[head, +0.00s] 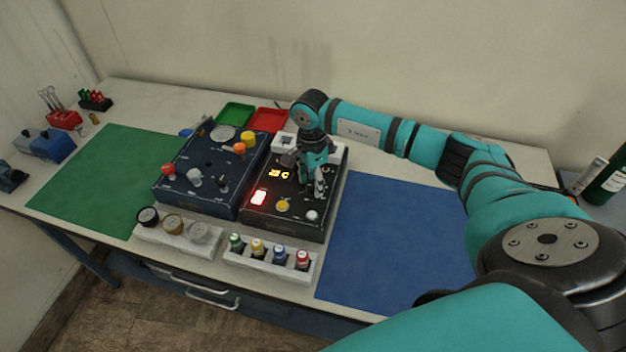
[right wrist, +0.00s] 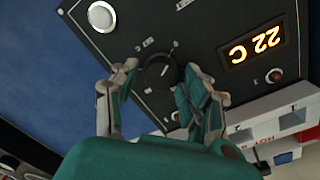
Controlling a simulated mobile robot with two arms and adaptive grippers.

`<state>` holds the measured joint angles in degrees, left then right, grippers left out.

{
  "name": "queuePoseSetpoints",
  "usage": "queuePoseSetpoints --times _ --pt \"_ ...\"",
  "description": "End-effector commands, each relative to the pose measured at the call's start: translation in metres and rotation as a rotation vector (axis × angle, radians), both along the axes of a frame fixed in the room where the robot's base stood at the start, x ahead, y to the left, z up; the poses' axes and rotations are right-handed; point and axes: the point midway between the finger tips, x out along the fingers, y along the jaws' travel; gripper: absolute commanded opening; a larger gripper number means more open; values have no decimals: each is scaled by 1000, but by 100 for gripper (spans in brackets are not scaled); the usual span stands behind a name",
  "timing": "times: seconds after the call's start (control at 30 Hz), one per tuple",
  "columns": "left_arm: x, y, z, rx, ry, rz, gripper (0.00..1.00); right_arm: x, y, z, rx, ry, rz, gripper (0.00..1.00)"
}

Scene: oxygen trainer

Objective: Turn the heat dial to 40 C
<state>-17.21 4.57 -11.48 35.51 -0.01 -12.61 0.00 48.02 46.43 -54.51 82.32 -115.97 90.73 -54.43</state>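The heat dial (right wrist: 157,72) is a round black knob with a light pointer line, on a black panel (right wrist: 215,18). The lit orange display (right wrist: 256,44) beside it reads 22 C. In the head view the black box (head: 285,222) stands on the table, with its display (head: 279,174) glowing. My right gripper (head: 318,190) points down over the box and hides the dial there. In the right wrist view the fingers of my right gripper (right wrist: 158,80) are apart, one on each side of the dial. I cannot tell whether they touch it. My left gripper is not in view.
A dark blue box (head: 210,165) with several knobs stands left of the black box. White holders with round caps (head: 178,240) and small bottles (head: 270,265) stand in front. A blue mat (head: 390,235) lies clear at right, a green mat (head: 105,175) at left.

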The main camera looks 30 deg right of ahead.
Motion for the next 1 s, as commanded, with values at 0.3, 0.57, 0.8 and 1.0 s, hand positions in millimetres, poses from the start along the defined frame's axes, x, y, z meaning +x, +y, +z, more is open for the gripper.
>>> queuePoseSetpoints --times 0.3,0.57,0.8,1.0 --pt "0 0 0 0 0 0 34 0 0 0 0 0 0 3" --pt "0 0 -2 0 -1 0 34 0 0 0 0 -1 -22 1" --pt "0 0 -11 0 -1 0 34 1 -1 -1 -1 -3 -133 1" --pt "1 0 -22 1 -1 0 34 0 -1 -2 0 -3 -299 1"
